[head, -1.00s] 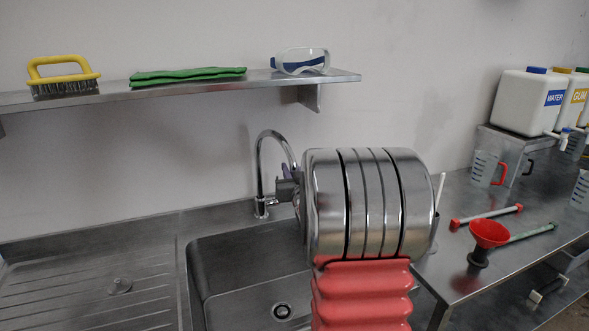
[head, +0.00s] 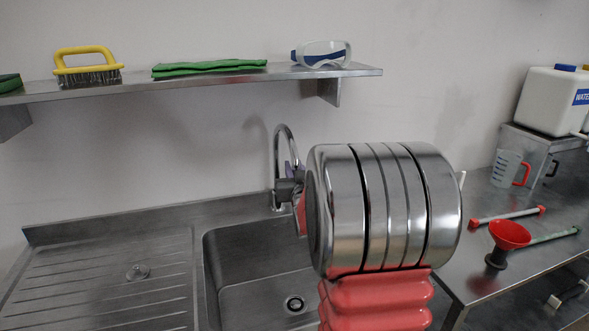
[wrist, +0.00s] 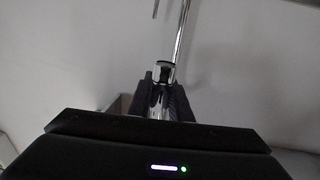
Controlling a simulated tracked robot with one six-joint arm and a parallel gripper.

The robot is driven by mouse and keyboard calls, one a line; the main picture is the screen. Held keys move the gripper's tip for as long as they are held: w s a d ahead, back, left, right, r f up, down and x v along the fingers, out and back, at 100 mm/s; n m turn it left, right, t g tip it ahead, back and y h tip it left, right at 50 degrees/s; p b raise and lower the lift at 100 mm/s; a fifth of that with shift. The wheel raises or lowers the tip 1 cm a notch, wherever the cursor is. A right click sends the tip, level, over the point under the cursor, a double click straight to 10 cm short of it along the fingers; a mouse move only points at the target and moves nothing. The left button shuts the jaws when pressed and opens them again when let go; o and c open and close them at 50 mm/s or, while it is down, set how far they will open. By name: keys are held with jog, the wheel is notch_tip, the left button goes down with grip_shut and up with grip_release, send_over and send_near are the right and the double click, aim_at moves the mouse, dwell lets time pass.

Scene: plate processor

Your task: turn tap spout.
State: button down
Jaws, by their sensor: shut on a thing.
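The chrome tap with its curved spout (head: 283,132) stands at the back edge of the sink, under the shelf. A collar on the pipe shows just above the fingers.
The sink (head: 235,255) lies below, with a ribbed drainboard (head: 100,285) to its left. A red funnel (head: 510,234) and a jug (head: 507,168) stand on the right counter.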

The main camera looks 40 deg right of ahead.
jog(key=shift+s+f, duration=0.1)
jog(key=c, duration=1.6)
grip_release()
jog(key=shift+c, duration=0.2)
jog(key=shift+s, duration=0.15)
jog(key=v, duration=1.3)
jog(key=shift+s+a, duration=0.15)
jog(key=shift+s, duration=0.1)
